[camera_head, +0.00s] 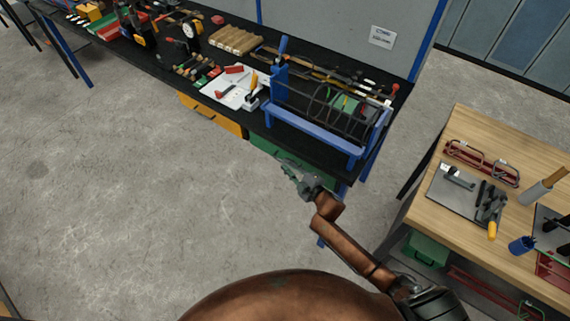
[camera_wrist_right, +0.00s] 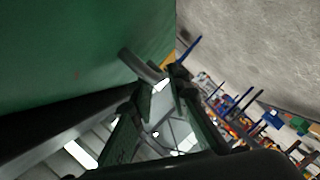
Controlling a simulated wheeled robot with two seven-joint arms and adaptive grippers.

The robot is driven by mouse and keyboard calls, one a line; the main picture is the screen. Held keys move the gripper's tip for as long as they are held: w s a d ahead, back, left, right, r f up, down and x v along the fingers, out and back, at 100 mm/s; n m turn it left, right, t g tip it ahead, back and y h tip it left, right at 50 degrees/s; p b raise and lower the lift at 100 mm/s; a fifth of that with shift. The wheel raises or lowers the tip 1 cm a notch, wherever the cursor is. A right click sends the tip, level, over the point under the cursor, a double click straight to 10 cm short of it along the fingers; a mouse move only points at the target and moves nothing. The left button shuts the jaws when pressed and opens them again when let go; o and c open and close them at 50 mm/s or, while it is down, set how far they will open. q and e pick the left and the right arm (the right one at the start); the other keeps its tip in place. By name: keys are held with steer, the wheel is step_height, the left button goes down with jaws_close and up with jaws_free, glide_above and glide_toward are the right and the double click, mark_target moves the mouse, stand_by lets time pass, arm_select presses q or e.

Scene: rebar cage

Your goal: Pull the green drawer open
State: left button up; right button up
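The green drawer (camera_head: 262,150) sits under the black workbench top, right of an orange drawer. Its front shows only in part in the head view; my right gripper and arm are before it. In the right wrist view the green front (camera_wrist_right: 85,50) fills the upper left, with a grey bar handle (camera_wrist_right: 140,66) standing out from it. My right gripper (camera_head: 283,160) is at the drawer front. In the wrist view its fingertips (camera_wrist_right: 164,80) are at the handle's near end, one on either side; whether they press on it is unclear. My left gripper is out of view.
The black bench (camera_head: 225,120) carries a blue rebar jig (camera_head: 315,130), tools and wooden blocks above the orange drawer (camera_head: 212,115). A wooden table (camera_head: 425,205) with tools stands at right, near my right arm. The concrete floor left of the arm is clear.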

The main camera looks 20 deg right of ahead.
steer(key=shift+x, duration=0.9)
steer(key=shift+w, duration=0.15)
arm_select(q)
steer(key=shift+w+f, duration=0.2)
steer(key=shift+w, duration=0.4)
arm_select(e)
jaws_close()
